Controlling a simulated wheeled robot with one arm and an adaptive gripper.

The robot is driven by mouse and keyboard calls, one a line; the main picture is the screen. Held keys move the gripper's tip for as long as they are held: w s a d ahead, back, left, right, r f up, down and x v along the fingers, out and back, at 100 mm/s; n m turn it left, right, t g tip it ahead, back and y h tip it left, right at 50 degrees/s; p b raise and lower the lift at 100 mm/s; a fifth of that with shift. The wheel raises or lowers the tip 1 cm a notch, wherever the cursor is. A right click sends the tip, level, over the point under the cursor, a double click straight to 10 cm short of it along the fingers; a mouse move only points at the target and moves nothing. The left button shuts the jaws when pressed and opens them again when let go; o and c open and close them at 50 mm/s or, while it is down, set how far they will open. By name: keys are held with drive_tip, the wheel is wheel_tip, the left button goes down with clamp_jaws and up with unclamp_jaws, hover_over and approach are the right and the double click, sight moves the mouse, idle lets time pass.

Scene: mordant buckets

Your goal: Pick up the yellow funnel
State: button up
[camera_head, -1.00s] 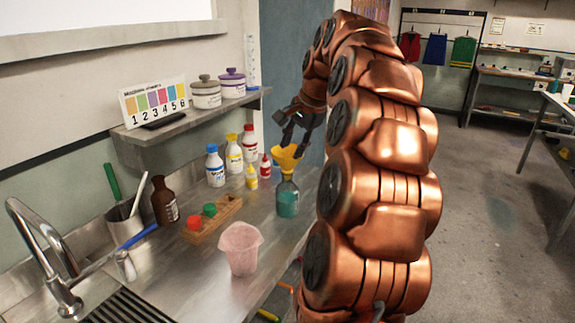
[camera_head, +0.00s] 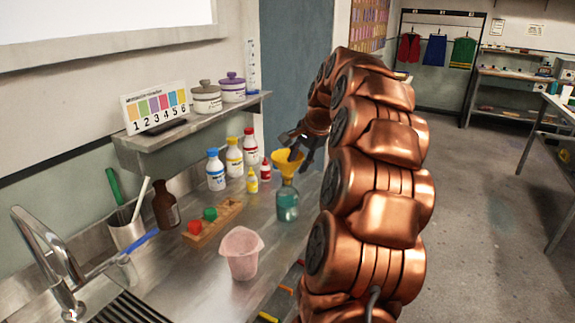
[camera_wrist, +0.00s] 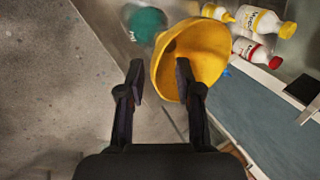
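The yellow funnel (camera_head: 283,163) sits in the neck of a bottle with teal liquid (camera_head: 287,205), near the counter's right edge. In the wrist view the yellow funnel (camera_wrist: 208,62) shows its wide mouth, and the teal bottle (camera_wrist: 146,24) is partly hidden behind it. My gripper (camera_head: 297,152) is at the funnel's rim in the head view. In the wrist view my gripper (camera_wrist: 160,78) is open. Its left finger is outside the funnel's left rim, and its right finger overlaps the mouth. Whether either finger touches the funnel I cannot tell.
White bottles with blue (camera_head: 215,170), yellow (camera_head: 234,157) and red (camera_head: 250,149) caps stand behind the funnel, with small yellow (camera_head: 252,181) and red (camera_head: 265,170) bottles. A pink beaker (camera_head: 241,255) and a wooden rack (camera_head: 212,224) are nearer. A shelf (camera_head: 190,124) is above.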

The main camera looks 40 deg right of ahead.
drive_tip(key=shift+w+f, duration=0.35)
drive_tip(key=shift+f, duration=0.3)
clamp_jaws()
drive_tip(key=shift+r, duration=0.2)
drive_tip(key=shift+r+b, duration=0.55)
drive_tip(key=shift+r, duration=0.9)
drive_tip(key=shift+s+a+r, duration=0.1)
drive_tip(key=shift+s+r, duration=0.05)
drive_tip(key=shift+s, duration=0.05)
drive_tip(key=s+a+r+b, duration=0.1)
drive_tip(key=s+a+b, duration=0.2)
drive_tip(key=s, duration=1.2)
drive_tip(key=shift+a+r+b, duration=0.2)
drive_tip(key=shift+a+b, duration=0.15)
drive_tip(key=shift+a, duration=0.55)
drive_tip(key=shift+r, duration=0.1)
drive_tip(key=shift+r+p, duration=1.1)
drive_tip(key=shift+r, duration=1.35)
